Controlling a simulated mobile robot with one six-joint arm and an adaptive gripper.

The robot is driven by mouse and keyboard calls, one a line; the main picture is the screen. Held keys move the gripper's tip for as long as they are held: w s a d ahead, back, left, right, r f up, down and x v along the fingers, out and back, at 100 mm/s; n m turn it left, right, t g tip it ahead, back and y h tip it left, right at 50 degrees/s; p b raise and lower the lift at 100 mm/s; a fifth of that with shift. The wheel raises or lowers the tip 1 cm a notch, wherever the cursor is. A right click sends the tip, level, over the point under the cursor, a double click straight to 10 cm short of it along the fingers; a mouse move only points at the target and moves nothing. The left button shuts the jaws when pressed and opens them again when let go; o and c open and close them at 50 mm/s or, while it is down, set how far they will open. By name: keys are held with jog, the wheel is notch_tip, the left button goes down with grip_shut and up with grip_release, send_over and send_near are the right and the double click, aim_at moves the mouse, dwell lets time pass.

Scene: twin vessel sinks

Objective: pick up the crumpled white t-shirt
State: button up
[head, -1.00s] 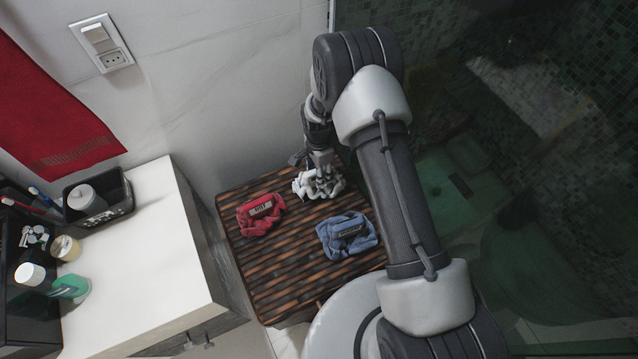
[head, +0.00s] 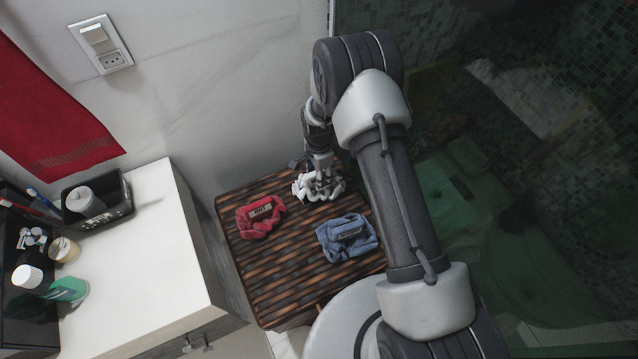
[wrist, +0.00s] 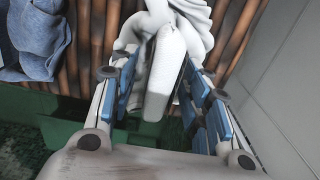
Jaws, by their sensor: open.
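The crumpled white t-shirt (head: 307,187) lies on the brown slatted wooden surface, near its back edge by the wall. It also shows in the wrist view (wrist: 207,20), with a pale flat piece (wrist: 166,75) reaching between my fingers. My gripper (head: 320,178) is right over the shirt, pointing down. In the wrist view my gripper (wrist: 165,85) is open, with its blue-padded fingers on either side of the white cloth. I cannot tell whether the fingers touch it. The arm and gripper hide part of the shirt in the head view.
A red folded cloth (head: 260,217) with a label lies left of the shirt. A blue cloth (head: 347,238) lies in front; it also shows in the wrist view (wrist: 38,40). The wall stands close behind. A white counter (head: 150,262) is at left, a glass screen at right.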

jog(key=shift+c, duration=0.3)
grip_shut()
dwell(0.4)
